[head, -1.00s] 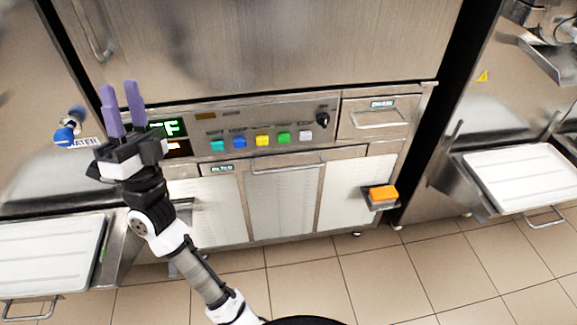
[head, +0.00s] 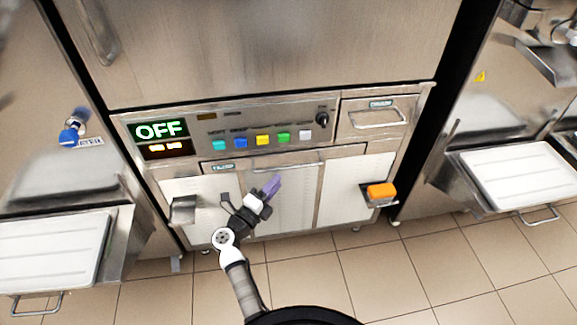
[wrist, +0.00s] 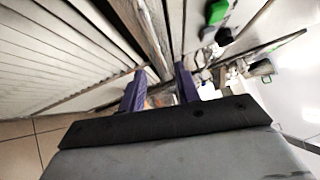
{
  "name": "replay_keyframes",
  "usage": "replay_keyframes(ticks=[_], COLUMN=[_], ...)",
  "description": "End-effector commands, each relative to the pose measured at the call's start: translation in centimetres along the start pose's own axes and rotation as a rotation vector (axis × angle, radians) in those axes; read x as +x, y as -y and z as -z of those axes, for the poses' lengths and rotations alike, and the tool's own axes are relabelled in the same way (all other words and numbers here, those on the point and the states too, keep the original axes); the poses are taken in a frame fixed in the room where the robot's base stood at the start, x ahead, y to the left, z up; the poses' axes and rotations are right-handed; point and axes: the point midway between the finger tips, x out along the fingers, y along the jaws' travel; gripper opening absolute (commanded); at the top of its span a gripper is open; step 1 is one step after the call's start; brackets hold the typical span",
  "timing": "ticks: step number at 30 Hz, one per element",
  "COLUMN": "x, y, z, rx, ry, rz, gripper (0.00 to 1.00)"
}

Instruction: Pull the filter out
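The filter drawer (head: 247,170) is a narrow steel front below the row of buttons. It has a small label (head: 222,167) at its left and a long bar handle (head: 287,168). The drawer looks closed. My gripper (head: 274,184) is just below and in front of the handle in the head view, its purple fingers pointing up and right. In the wrist view its two fingers (wrist: 160,82) are apart with a gap between them and nothing clearly held. I cannot tell whether they touch the handle.
The panel above has an OFF display (head: 160,131), coloured buttons and a black knob (head: 322,119). Vented white panels lie below. An orange block (head: 381,190) sits on a small bracket at right. White trays (head: 48,250) stand to both sides, one at far right (head: 520,175). Tiled floor is clear.

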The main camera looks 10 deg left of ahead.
Motion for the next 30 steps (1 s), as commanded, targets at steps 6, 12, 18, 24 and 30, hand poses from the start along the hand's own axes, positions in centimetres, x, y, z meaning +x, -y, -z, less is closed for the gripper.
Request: replay_keyframes(ticks=[6, 12, 18, 24, 30], x=[4.5, 6.9, 7.6, 7.6, 7.6], y=[0.2, 0.1, 0.1, 0.1, 0.1], z=[0.0, -0.1, 0.0, -0.1, -0.1], rx=[0.0, 0.0, 0.001, 0.001, 0.001], ry=[-0.001, 0.002, 0.001, 0.002, 0.002], rz=[0.003, 0.002, 0.001, 0.001, 0.001], gripper=[0.33, 0.33, 0.33, 0.33, 0.06])
